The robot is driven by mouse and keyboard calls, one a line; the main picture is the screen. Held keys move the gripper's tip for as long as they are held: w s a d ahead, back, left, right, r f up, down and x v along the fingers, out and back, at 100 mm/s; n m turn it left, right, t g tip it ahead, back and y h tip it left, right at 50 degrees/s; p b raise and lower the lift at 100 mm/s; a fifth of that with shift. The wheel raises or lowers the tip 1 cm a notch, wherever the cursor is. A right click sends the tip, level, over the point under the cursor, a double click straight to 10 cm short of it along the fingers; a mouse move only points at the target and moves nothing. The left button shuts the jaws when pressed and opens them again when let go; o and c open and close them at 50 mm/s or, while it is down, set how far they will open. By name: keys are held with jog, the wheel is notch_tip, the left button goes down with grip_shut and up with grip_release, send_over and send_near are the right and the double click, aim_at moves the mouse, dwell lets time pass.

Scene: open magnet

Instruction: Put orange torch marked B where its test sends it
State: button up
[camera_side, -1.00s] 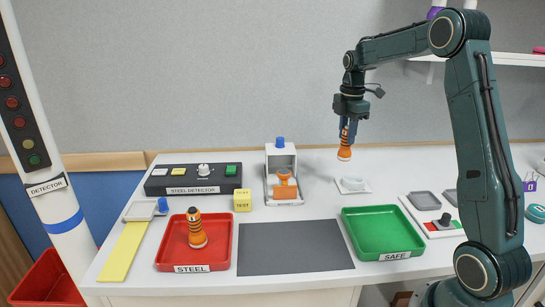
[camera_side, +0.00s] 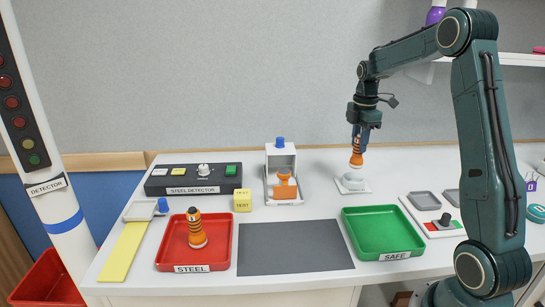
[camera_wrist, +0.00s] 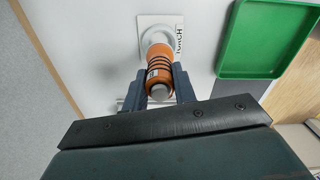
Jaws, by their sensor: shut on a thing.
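An orange torch with black bands (camera_side: 356,158) is upright in my gripper (camera_side: 359,141); its letter is not readable. In the wrist view the torch (camera_wrist: 159,68) sits between the two fingers of my gripper (camera_wrist: 160,85), which are shut on it. Its lower end is at the round white holder on a plate (camera_side: 353,184), labelled TORCH in the wrist view (camera_wrist: 172,21). I cannot tell whether it rests there. The red STEEL tray (camera_side: 222,255) holds another orange torch with black bands (camera_side: 196,230). The green SAFE tray (camera_side: 385,243) is empty.
The steel detector box (camera_side: 193,179) stands at the back left, beside a yellow TEST cube (camera_side: 242,200). A white stand (camera_side: 281,160) holds an orange object (camera_side: 285,188). A dark grey mat (camera_side: 293,249) lies clear between the trays. A detector column (camera_side: 62,210) stands left.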

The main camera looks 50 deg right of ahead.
aim_at(357, 158)
jog(key=shift+f, duration=2.9)
jog(key=shift+f, duration=0.2)
jog(key=o, duration=1.1)
jog(key=shift+r, duration=0.1)
notch_tip(357, 158, up, 14)
jog(key=shift+f, duration=0.2)
